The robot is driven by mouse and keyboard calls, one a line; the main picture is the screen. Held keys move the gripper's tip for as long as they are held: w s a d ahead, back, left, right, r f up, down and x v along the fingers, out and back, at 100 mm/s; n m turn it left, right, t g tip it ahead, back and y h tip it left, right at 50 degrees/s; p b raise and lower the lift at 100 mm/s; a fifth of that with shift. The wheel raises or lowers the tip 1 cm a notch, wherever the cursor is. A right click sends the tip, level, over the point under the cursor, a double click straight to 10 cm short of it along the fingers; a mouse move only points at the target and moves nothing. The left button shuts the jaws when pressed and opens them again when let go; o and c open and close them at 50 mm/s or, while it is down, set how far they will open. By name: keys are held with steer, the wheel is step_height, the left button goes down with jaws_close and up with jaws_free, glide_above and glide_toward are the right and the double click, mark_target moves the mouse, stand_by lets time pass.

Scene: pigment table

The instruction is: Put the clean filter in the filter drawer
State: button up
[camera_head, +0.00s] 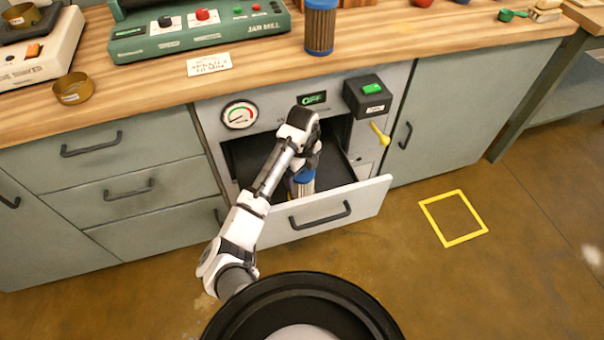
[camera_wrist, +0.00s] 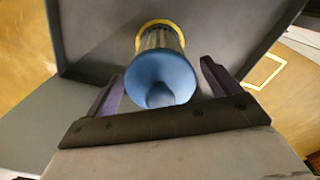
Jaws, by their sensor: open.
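A filter with a blue cap and pale pleated body (camera_head: 306,184) stands inside the open filter drawer (camera_head: 366,202). In the wrist view its blue cap (camera_wrist: 160,75) faces the camera, and a yellow ring (camera_wrist: 158,23) shows around its far end on the drawer floor. My gripper (camera_head: 303,168) is over the drawer at the filter. In the wrist view the open fingers (camera_wrist: 163,72) lie on either side of the cap, with gaps showing. Another filter, with brown pleats and blue ends (camera_head: 320,28), stands on the counter. The lower part of the filter in the drawer is partly hidden in the head view.
The cabinet carries a gauge (camera_head: 240,115), a black box with a green button (camera_head: 370,95) and a yellow lever (camera_head: 380,134). A green jar mill (camera_head: 195,32) and a brass bowl (camera_head: 73,89) stand on the counter. A yellow square (camera_head: 453,218) marks clear floor at right.

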step_height(320, 180, up, 11)
steer(key=shift+p, duration=0.35)
